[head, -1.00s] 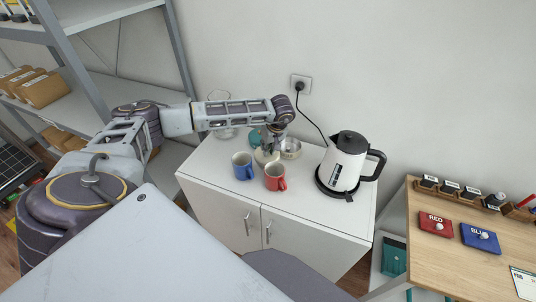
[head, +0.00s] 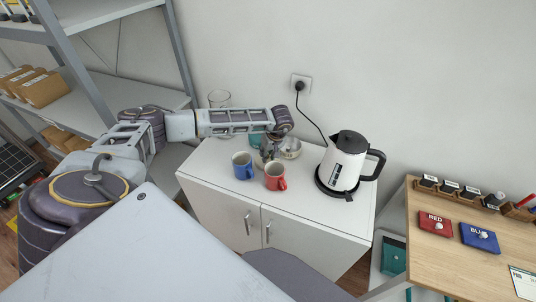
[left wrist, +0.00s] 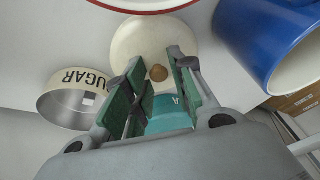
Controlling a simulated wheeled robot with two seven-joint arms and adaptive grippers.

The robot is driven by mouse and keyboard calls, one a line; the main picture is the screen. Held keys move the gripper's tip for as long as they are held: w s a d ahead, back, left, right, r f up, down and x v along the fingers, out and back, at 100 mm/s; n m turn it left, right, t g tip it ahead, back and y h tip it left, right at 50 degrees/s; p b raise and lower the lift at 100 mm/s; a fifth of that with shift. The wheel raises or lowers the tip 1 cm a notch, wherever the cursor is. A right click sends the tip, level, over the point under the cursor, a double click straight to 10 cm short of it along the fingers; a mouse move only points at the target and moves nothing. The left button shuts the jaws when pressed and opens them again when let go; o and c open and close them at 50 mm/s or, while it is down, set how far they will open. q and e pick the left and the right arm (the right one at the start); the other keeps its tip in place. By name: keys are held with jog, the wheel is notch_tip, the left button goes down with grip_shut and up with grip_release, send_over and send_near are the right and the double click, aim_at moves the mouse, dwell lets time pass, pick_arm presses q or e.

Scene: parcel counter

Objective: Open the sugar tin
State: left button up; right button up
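The sugar tin (head: 291,149) stands on the white cabinet, right of my left gripper. In the left wrist view, the tin (left wrist: 75,103) is a cream ring with upside-down SUGAR lettering, and its bare metal inside shows, so it is uncovered. A round cream lid (left wrist: 140,38) with a brown knob (left wrist: 158,73) lies apart from the tin, by the mugs. My left gripper (left wrist: 158,66) is open, its fingers spread either side of the knob with gaps. In the head view, my left gripper (head: 268,152) is low behind the mugs and largely hides the lid. My right gripper is out of view.
A blue mug (head: 242,166) and a red mug (head: 275,177) stand close in front. A white kettle (head: 344,163) stands to the right. The cabinet's front right top is clear.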

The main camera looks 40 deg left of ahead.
aim_at(270, 160)
pick_arm(q)
jog(key=shift+o, duration=0.3)
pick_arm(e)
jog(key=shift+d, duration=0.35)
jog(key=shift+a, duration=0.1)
pick_arm(q)
jog(key=shift+r, duration=0.1)
jog(key=shift+d+r, duration=0.2)
jog(key=shift+r, duration=0.35)
jog(key=v, duration=0.3)
jog(key=shift+r, duration=0.15)
jog(key=b+v, duration=0.1)
jog(key=v, duration=0.6)
jog(key=shift+r, duration=0.3)
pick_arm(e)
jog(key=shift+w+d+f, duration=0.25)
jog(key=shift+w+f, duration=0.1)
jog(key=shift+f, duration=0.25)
